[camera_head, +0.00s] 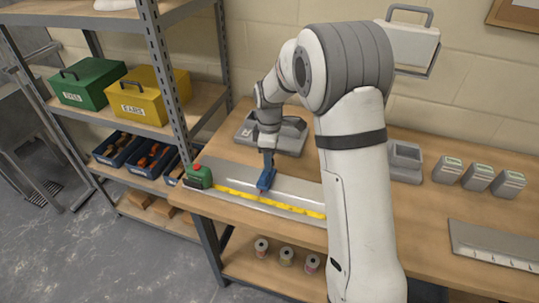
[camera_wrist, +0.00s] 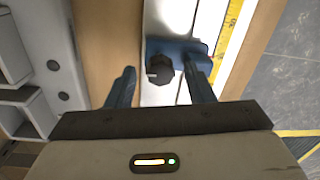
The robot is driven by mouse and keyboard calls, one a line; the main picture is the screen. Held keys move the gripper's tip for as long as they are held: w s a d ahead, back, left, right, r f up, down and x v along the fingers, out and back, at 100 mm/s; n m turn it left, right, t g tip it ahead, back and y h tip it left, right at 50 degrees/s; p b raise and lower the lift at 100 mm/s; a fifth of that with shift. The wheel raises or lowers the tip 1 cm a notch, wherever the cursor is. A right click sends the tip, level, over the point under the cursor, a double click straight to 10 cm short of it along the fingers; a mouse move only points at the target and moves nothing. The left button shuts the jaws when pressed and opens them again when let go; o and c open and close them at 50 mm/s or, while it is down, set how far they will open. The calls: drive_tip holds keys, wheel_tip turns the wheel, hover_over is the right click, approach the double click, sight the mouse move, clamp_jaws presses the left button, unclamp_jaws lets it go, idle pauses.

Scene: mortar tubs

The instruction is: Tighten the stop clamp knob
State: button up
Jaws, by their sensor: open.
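The blue stop clamp (camera_head: 266,179) sits across the pale metal rail with a yellow scale at the bench's front left. In the wrist view, the stop clamp (camera_wrist: 186,48) has a dark round knob (camera_wrist: 158,69) on its near side, with a small light mark. My gripper (camera_head: 267,158) points down just above the clamp. In the wrist view, my gripper (camera_wrist: 158,76) is open, with one finger left of the knob and one right. The knob lies between the fingertips with a visible gap on the left. I cannot tell whether the right finger touches the clamp.
A green box with a red top (camera_head: 198,177) stands at the rail's left end. A grey tray-like fixture (camera_head: 285,138) lies behind the rail. Grey blocks (camera_head: 477,177) stand farther right. A metal shelf with a yellow toolbox (camera_head: 148,95) is left of the bench.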

drive_tip(key=shift+c, duration=0.6)
drive_tip(key=c, duration=0.9)
